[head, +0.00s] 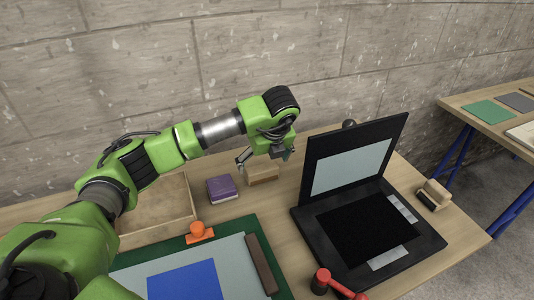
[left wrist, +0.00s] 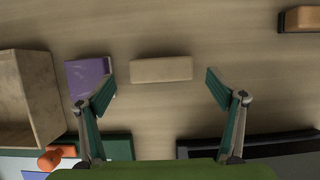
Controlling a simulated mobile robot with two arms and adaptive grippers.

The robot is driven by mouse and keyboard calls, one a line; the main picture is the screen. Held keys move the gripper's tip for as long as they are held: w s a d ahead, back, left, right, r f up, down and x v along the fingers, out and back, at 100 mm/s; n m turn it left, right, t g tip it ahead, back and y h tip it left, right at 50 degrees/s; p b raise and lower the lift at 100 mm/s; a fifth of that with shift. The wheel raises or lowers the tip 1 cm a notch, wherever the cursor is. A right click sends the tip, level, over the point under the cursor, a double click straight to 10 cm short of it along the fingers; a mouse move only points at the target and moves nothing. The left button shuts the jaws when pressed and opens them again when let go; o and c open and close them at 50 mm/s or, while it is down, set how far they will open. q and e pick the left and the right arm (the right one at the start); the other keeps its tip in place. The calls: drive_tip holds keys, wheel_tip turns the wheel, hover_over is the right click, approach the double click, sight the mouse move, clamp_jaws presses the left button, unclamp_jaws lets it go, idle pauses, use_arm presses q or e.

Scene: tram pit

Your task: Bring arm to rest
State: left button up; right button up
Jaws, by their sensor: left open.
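My left gripper (head: 265,158) is at the end of the green arm that reaches in from the left. It is open and empty, above the table close to a light wooden block (head: 263,175). In the left wrist view the two fingers of the gripper (left wrist: 159,82) are spread wide, and the block (left wrist: 161,69) lies on the table between and just beyond their tips. Nothing is between the pads. My right gripper is in neither view.
A purple book-like box (head: 221,189) lies left of the block. A wooden tray (head: 190,198), an orange-handled tool (head: 200,232) and a green-edged mat (head: 284,288) are nearer. An open black case (head: 301,222) stands right. A red-ended tool (head: 322,281) lies in front. A concrete wall is behind.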

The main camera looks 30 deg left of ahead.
use_arm(q)
drive_tip(key=v, duration=0.8)
drive_tip(key=shift+r, duration=0.25)
